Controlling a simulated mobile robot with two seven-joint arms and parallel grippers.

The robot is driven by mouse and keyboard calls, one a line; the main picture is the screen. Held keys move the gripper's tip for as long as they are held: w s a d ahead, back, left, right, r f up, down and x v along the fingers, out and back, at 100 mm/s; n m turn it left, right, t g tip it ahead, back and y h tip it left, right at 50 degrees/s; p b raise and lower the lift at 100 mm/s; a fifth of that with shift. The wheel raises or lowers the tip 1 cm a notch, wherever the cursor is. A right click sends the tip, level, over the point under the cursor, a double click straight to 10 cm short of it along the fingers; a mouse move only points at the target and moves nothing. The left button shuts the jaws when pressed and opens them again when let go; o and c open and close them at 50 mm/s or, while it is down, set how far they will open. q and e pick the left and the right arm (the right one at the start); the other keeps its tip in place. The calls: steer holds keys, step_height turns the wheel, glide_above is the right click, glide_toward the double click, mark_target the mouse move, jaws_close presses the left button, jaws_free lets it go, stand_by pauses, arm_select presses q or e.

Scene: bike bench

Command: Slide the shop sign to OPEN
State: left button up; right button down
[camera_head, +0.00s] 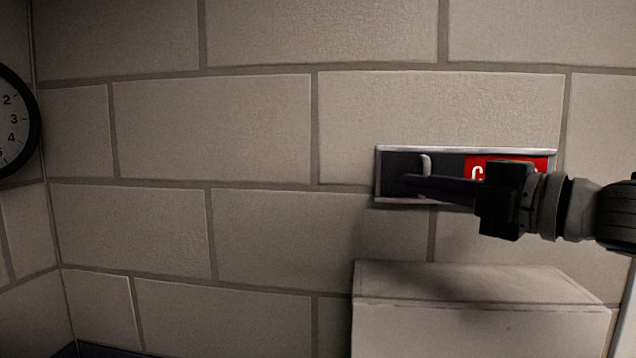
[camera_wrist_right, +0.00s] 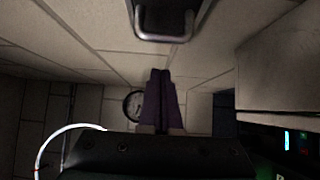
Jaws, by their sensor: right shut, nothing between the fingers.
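The shop sign (camera_head: 383,176) is a long metal-framed plate on the block wall at the right of the head view. Its left part is a dark panel (camera_head: 397,165) with a pale upright handle (camera_head: 426,163). Its right part shows red (camera_head: 535,163) with a white letter, perhaps C; my gripper covers the rest. My right gripper (camera_head: 411,183) is shut and empty, its dark fingers pointing left across the front of the sign, tips near the handle's lower end. In the right wrist view, the handle (camera_wrist_right: 165,38) appears beyond and above the fingertips (camera_wrist_right: 161,74), apart from them. My left gripper is not in view.
A pale box-like ledge (camera_head: 470,285) juts out below the sign. A round wall clock (camera_head: 15,120) hangs at the far left. The wall between clock and sign is bare. A dark unit with small lights (camera_wrist_right: 288,140) shows at the lower right of the wrist view.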

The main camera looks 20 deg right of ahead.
arm_select(q)
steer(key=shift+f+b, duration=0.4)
steer(key=shift+b, duration=0.1)
arm_select(e)
steer(key=shift+w+d, duration=1)
steer(key=shift+d, duration=0.3)
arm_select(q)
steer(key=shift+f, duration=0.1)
